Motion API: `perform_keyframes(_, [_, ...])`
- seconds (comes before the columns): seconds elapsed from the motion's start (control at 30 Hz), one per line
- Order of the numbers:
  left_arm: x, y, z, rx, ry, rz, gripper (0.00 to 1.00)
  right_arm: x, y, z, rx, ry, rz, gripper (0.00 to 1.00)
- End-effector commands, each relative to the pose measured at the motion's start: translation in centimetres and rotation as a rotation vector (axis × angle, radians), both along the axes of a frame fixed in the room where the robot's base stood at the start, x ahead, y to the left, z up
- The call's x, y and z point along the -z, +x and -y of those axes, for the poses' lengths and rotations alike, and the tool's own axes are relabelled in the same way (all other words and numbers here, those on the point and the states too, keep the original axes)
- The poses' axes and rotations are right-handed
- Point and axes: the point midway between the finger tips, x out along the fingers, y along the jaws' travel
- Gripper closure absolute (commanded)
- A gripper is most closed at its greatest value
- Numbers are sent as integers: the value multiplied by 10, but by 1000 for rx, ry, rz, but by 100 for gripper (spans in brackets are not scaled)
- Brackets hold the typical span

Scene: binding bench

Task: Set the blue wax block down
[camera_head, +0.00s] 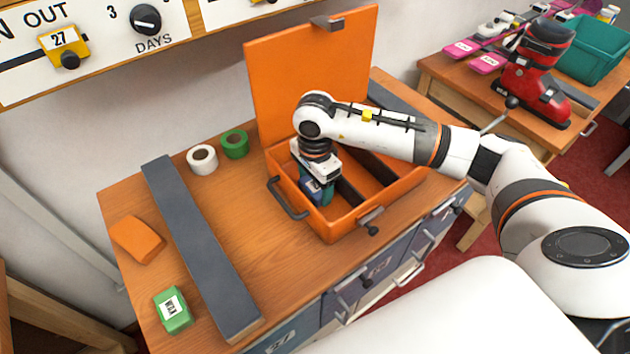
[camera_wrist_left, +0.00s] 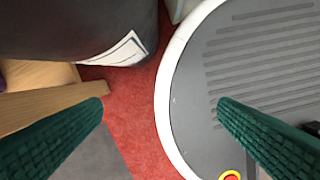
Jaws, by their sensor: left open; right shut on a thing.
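My right gripper (camera_head: 320,194) reaches down into the left compartment of the open orange box (camera_head: 342,226). It is shut on the blue wax block (camera_head: 309,184), of which only a small part shows between the fingers. I cannot tell whether the block touches the box floor. My left gripper (camera_wrist_left: 161,104) shows only in the left wrist view. Its green ribbed fingers are wide apart and empty, above the red floor and my round grey base.
The box lid (camera_head: 310,75) stands upright behind. Dark dividers (camera_head: 350,190) part the box inside. An orange block (camera_head: 137,239), a green block (camera_head: 172,310), a long grey bar (camera_head: 203,250), white tape (camera_head: 202,159) and green tape (camera_head: 234,144) lie on the bench.

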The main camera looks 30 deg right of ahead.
Motion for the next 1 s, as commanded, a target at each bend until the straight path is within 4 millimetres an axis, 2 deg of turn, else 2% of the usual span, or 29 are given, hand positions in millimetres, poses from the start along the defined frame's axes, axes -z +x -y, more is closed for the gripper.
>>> perform_keyframes(0.23, [6, -1, -1, -1, 1, -2, 17, 4, 0, 0, 0, 0, 1, 56])
perform_keyframes(0.27, [5, -1, -1, -2, 1, -2, 17, 4, 0, 0, -1, 0, 1, 31])
perform_keyframes(0.4, [4, -1, -1, -2, 1, -3, 17, 2, 0, 0, 0, 0, 0, 10])
perform_keyframes(0.67, [3, -1, -1, -2, 1, -3, 17, 2, 0, 0, 0, 0, 0, 10])
perform_keyframes(0.77, [-3, -1, -1, -2, 1, -3, 17, -4, 0, 0, 0, 0, 0, 10])
perform_keyframes(0.8, [2, -1, -1, -2, 1, -3, 17, -6, 1, 0, 0, 1, 4, 10])
perform_keyframes(1.0, [12, -1, -1, -1, 2, -3, 17, -43, 2, 0, 0, 0, 7, 10])
